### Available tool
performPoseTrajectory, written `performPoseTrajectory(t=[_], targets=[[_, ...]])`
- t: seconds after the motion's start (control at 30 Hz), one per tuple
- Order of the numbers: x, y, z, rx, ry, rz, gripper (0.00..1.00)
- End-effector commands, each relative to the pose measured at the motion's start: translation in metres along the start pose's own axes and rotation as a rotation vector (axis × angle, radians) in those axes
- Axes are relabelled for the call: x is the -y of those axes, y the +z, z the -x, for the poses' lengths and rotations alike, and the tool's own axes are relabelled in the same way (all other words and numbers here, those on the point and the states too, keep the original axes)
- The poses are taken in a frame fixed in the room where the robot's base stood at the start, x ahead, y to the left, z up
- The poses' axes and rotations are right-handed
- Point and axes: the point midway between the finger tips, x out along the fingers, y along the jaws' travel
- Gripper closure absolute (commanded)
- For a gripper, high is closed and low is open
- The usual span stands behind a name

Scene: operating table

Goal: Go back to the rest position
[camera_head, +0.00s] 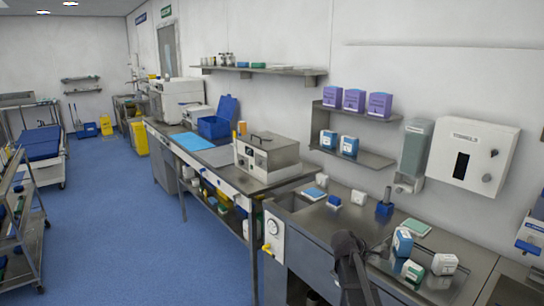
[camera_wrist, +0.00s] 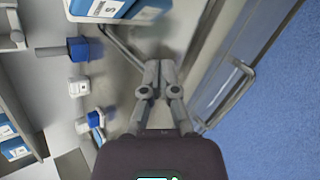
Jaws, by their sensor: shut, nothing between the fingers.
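My gripper (camera_wrist: 161,68) shows in the wrist view with its two fingers together and nothing between them. It is over the steel counter (camera_wrist: 128,95), apart from the boxes. In the head view, part of my dark arm (camera_head: 350,262) stands at the counter's front, at the bottom. A blue-and-white box (camera_head: 402,243) stands on the counter right of my arm and also shows at the top of the wrist view (camera_wrist: 115,9). I cannot tell the gripper's exact height above the counter.
A green-and-white box (camera_head: 412,272) and a white box (camera_head: 444,264) stand near the arm. A blue item with a grey shaft (camera_head: 385,208) and a white block (camera_head: 358,197) stand farther back. Wall shelves (camera_head: 350,150) hang behind.

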Motion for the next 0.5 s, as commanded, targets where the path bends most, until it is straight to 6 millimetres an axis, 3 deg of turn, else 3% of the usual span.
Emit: performPoseTrajectory(t=[0.03, 0.2, 0.5], targets=[[0.022, 0.006, 0.012, -0.022, -0.057, -0.075, 1.0], [0.088, 0.009, 0.046, -0.074, -0.283, -0.344, 1.0], [0.191, 0.016, 0.122, -0.06, -0.705, -0.724, 1.0]])
